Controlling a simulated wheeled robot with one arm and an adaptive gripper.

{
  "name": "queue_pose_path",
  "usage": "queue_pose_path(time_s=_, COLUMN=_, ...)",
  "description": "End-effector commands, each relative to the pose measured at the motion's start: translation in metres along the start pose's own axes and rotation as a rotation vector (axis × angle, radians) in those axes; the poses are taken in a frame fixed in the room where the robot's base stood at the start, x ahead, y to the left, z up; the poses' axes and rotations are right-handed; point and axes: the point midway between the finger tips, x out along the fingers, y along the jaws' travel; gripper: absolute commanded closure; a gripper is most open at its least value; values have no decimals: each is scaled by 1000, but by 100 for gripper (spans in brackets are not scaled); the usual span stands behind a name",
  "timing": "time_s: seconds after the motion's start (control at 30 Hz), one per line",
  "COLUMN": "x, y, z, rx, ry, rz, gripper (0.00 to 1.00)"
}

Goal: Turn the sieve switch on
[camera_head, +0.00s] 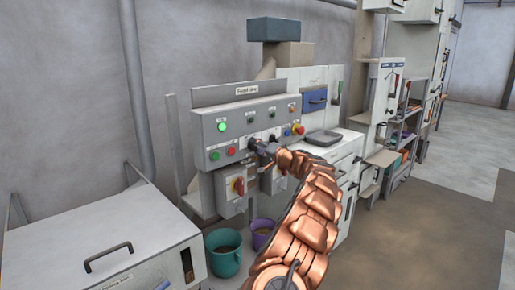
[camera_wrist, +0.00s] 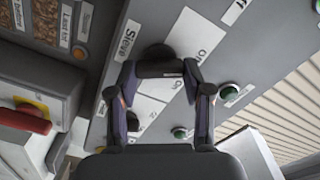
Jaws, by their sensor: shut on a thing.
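The sieve switch is a black rotary knob (camera_wrist: 158,62) on the grey control panel, beside a label reading "Sieve" (camera_wrist: 127,40). An "On" label (camera_wrist: 202,53) shows on the white plate next to it. My gripper (camera_wrist: 158,74) has its two fingers on either side of this knob and is shut on it. In the head view my gripper (camera_head: 261,150) is against the front of the grey control panel (camera_head: 205,128) and hides the knob. Which way the knob points is hard to tell.
A second dark knob (camera_wrist: 132,120) and green buttons (camera_wrist: 228,92) are close by. A teal bucket (camera_head: 223,254) and a purple bucket (camera_head: 262,232) stand underneath. Open floor (camera_head: 425,230) is to the right.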

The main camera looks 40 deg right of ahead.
Motion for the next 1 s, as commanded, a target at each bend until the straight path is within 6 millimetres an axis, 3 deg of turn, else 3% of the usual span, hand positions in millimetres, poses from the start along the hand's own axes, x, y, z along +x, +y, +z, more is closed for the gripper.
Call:
queue_pose_path(time_s=0.37, x=0, y=2, z=0, rx=99, ry=1, rz=0, gripper=85)
queue_pose_path(time_s=1.0, x=0, y=3, z=1, rx=666, ry=0, rz=2, gripper=85)
